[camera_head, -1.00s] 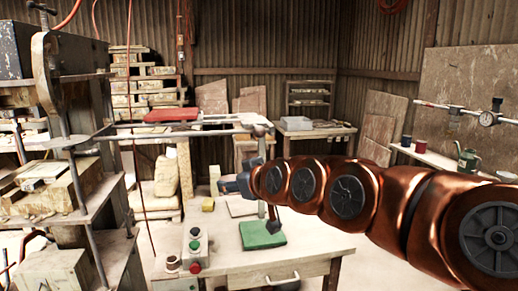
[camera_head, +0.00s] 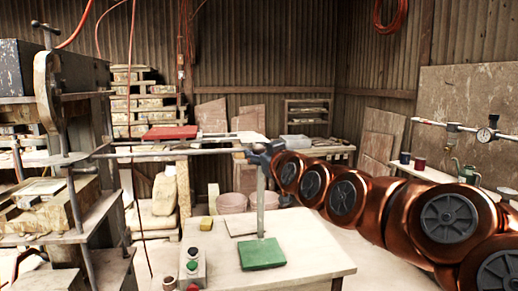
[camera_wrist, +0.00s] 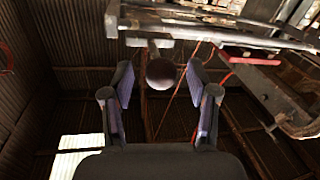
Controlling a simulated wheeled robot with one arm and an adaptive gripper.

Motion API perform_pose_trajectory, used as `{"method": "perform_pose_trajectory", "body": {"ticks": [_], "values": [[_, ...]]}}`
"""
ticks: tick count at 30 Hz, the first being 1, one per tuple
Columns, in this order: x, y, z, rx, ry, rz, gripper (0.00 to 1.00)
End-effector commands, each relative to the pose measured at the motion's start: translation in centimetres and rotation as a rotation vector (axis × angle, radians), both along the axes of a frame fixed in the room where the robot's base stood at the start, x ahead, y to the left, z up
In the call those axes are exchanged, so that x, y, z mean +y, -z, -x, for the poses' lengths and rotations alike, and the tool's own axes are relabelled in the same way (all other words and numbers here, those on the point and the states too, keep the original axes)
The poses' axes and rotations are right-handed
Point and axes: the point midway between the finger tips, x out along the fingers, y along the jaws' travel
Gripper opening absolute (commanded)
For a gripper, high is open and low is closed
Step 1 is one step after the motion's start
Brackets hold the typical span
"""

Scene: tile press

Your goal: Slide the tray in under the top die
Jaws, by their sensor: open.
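My gripper (camera_head: 262,150) is at the tray's right end. In the wrist view its fingers (camera_wrist: 157,100) are open on both sides of the knob, with gaps. I cannot make out the top die in the press.
A button box (camera_head: 192,268) stands at the table's left. A yellow block (camera_head: 208,223) lies farther back. The table's right part is clear.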

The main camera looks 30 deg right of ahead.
Motion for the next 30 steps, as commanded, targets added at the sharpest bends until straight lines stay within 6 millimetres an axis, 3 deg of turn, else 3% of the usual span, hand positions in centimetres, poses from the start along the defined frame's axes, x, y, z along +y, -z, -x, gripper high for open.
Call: {"method": "perform_pose_trajectory", "body": {"ticks": [6,16,30], "values": [[-0.16,0.04,-1.25,0.001,-0.001,0.0,0.59],[-0.21,0.06,-1.4,0.0,-0.001,0.0,0.59],[-0.21,0.05,-1.39,0.0,-0.001,0.0,0.1]]}}
